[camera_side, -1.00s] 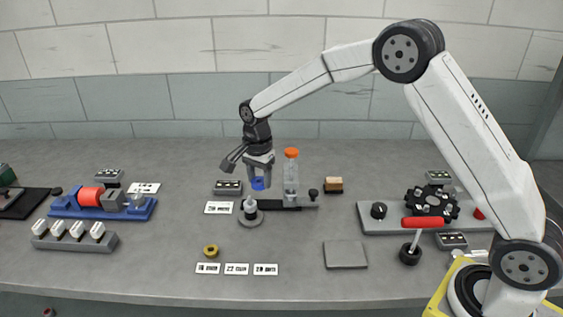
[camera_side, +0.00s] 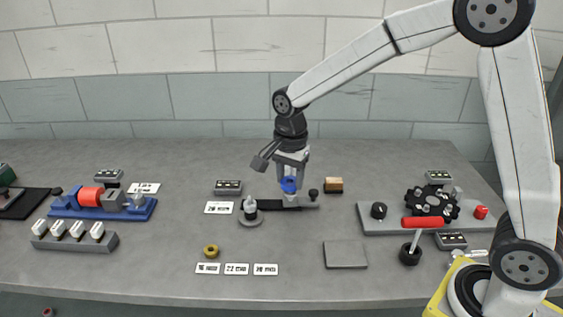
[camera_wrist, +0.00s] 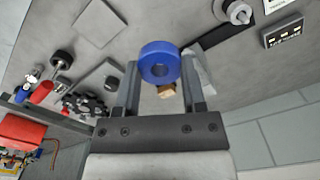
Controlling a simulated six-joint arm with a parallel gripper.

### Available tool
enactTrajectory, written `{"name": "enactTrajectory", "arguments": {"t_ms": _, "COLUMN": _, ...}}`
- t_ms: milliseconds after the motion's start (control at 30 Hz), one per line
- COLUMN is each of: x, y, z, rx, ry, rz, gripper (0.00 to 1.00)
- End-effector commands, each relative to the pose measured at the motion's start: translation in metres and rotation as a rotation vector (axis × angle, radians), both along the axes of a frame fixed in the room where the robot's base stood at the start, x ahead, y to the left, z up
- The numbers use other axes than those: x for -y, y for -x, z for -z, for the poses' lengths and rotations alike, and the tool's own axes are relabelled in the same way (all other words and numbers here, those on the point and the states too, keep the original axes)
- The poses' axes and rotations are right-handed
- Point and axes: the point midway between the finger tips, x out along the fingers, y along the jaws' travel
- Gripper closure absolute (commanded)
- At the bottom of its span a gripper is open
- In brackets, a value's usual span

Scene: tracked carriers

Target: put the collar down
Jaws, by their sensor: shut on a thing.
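My gripper (camera_side: 291,176) is shut on a blue collar (camera_side: 287,187), a thick ring with a central hole. The wrist view shows the collar (camera_wrist: 160,48) between the fingertips, its hole facing the camera. In the side view my gripper holds it in front of or over the dark bar (camera_side: 275,204), right of the grey post on its round base (camera_side: 250,212). I cannot tell its exact height or whether it touches anything. The flat grey pad (camera_side: 345,254) is empty, nearer the front edge.
A brass ring (camera_side: 211,251) lies near several label cards (camera_side: 236,269). A tan block (camera_side: 333,185) stands right of my gripper. At right are a dark rotor (camera_side: 432,203) and a red-handled lever (camera_side: 423,222). A blue fixture (camera_side: 102,205) stands left. Bare table surrounds the grey pad.

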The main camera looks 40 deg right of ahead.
Motion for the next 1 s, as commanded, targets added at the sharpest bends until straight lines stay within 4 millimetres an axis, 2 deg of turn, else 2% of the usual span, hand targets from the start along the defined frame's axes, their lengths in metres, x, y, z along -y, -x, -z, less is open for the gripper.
{"name": "enactTrajectory", "arguments": {"t_ms": 667, "x": 0.0, "y": 0.002, "z": 0.0, "rx": 0.0, "ry": 0.0, "rz": 0.0, "gripper": 1.0}}
{"name": "enactTrajectory", "arguments": {"t_ms": 867, "x": 0.0, "y": 0.014, "z": 0.004, "rx": 0.0, "ry": 0.0, "rz": 0.0, "gripper": 1.0}}
{"name": "enactTrajectory", "arguments": {"t_ms": 1000, "x": 0.0, "y": 0.031, "z": 0.01, "rx": 0.0, "ry": 0.0, "rz": 0.0, "gripper": 1.0}}
